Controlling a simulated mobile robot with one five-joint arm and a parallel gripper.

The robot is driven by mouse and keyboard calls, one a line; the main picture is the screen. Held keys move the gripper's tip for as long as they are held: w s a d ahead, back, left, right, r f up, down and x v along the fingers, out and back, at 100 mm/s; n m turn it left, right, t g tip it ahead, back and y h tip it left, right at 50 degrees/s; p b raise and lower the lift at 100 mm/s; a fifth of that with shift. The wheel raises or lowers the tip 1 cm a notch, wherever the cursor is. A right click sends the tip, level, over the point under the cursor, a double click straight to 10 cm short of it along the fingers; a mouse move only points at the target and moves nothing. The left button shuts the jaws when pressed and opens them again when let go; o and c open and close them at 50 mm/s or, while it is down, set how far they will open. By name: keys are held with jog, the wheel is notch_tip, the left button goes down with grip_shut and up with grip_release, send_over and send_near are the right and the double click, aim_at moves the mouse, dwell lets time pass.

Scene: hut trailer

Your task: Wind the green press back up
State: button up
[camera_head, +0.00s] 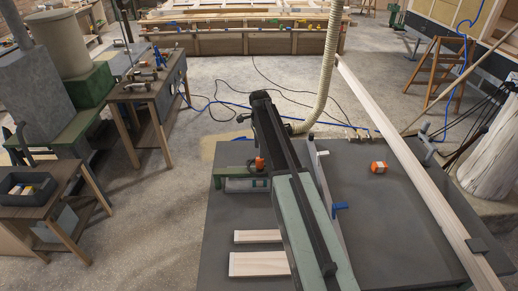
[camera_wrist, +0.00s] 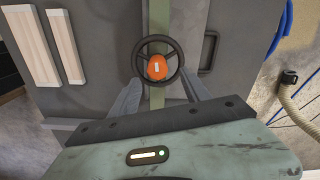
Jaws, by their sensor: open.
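The green press (camera_head: 232,180) stands on the dark workbench, partly hidden behind my arm in the head view. Its green beam (camera_wrist: 158,18) runs up the middle of the wrist view. A black handwheel (camera_wrist: 179,55) with an orange hub (camera_wrist: 157,67) sits over the beam; the orange part (camera_head: 260,164) also shows in the head view beside my arm. My gripper (camera_wrist: 160,80) is open and empty, its two grey fingers pointing at the wheel from either side of its near rim. I cannot tell whether they touch it. The head view does not show the fingers clearly.
A ribbed hose (camera_head: 329,70) hangs behind my arm. Cables lie on the floor beyond.

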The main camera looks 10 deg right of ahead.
aim_at(260, 163)
jog(key=shift+r, duration=0.7)
jog(key=shift+f, duration=0.2)
jog(key=n, duration=0.4)
jog(key=shift+s, duration=0.1)
jog(key=n, duration=0.3)
jog(key=shift+s+r, duration=0.15)
jog(key=shift+r, duration=0.05)
jog(key=shift+r+p, duration=0.15)
jog(key=shift+p, duration=0.2)
notch_tip(260, 163, down, 8)
jog(key=b, duration=0.8)
